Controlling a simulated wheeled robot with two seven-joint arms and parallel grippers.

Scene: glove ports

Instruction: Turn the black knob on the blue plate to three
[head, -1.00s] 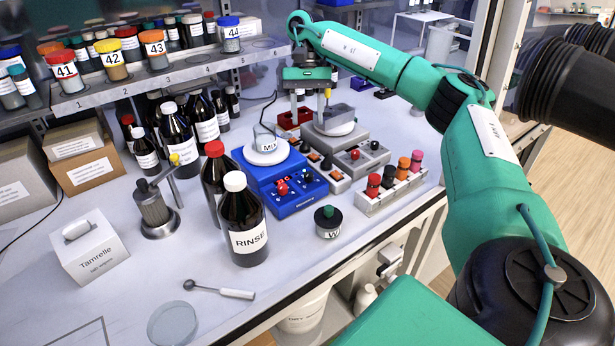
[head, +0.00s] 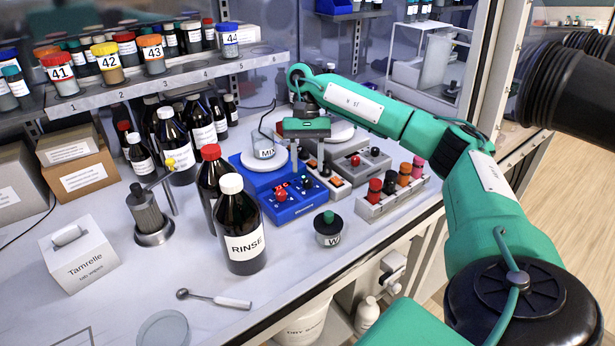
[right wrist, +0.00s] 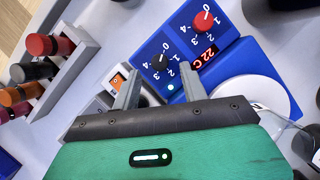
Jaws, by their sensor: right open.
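The blue plate (head: 296,212) is a blue stirrer unit with a round white top (head: 266,160) and a sloped front panel. The black knob (head: 307,183) sits right of the red knob (head: 281,195). In the right wrist view, the black knob (right wrist: 160,62) is ringed by the numbers 0 to 4; its white mark seems to point near 0. My right gripper (head: 309,164) is open above the panel. In the right wrist view, its fingers (right wrist: 160,88) are spread and empty, a little short of the black knob and apart from it. My left gripper is not in view.
A grey unit (head: 362,163) with its own knobs stands right of the blue plate. A rack (head: 391,200) of coloured-cap vials is nearer the front edge. The RINSE bottle (head: 241,225) stands left, and a W jar (head: 328,229) in front. A beaker (head: 266,147) sits on the white top.

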